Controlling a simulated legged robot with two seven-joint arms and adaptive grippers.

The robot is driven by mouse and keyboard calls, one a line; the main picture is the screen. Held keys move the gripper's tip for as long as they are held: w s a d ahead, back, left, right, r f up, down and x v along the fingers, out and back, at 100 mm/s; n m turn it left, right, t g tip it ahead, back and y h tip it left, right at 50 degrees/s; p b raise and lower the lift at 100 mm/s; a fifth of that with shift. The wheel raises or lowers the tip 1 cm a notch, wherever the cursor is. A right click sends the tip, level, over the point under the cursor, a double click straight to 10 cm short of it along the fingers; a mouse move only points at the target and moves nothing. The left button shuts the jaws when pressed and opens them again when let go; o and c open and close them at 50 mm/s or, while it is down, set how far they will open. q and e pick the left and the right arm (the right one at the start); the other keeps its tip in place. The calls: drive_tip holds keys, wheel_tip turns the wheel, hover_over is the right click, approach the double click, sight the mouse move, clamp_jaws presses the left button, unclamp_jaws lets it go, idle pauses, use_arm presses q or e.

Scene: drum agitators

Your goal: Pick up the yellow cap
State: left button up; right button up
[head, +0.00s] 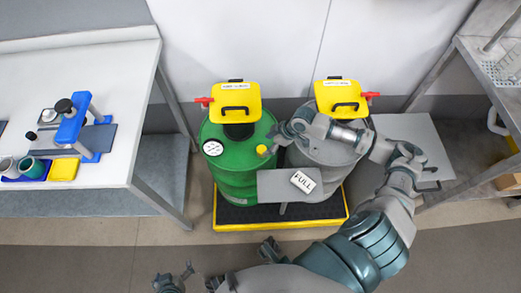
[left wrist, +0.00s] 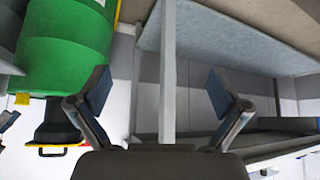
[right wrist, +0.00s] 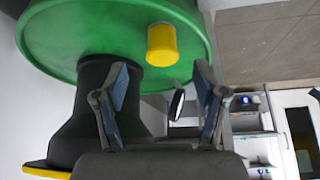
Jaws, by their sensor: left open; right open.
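The small yellow cap (head: 262,150) sits on top of the green drum (head: 235,179), near its right rim. In the right wrist view the cap (right wrist: 162,45) stands out from the green drum top (right wrist: 90,35), beyond my fingertips. My right gripper (head: 274,140) is open and close to the cap; no finger visibly touches it. Its two fingers (right wrist: 162,88) are spread, with the cap lined up ahead of the gap between them. My left gripper (head: 175,279) is open and empty, low at the front, away from the drums. Its spread fingers also show in the left wrist view (left wrist: 158,92).
A grey drum (head: 333,153) stands beside the green one on a yellow-edged pallet (head: 230,226). Both carry yellow-topped agitators (head: 235,103). A FULL sign (head: 303,181) is in front. A white table (head: 110,65) stands left, metal shelving (head: 490,60) right. The front floor is clear.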

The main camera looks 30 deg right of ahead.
sight(263, 149)
drive_tip(key=b+x, duration=0.1)
drive_tip(key=x, duration=0.4)
drive_tip(key=shift+s+a+b, duration=0.1)
drive_tip(key=shift+s+b, duration=0.05)
drive_tip(key=shift+b, duration=0.25)
drive_tip(key=shift+w+a+f, duration=0.15)
drive_tip(key=shift+w+f, duration=0.05)
use_arm(q)
drive_tip(key=w+d+r+t+h, duration=0.1)
drive_tip(key=w+d+r+t, duration=0.1)
drive_tip(key=w+r+t, duration=0.1)
drive_tip(key=shift+w+t, duration=0.5)
drive_tip(key=shift+w, duration=0.65)
use_arm(e)
drive_tip(key=shift+r, duration=0.1)
drive_tip(key=shift+c, duration=0.3)
drive_tip(key=c, duration=0.9)
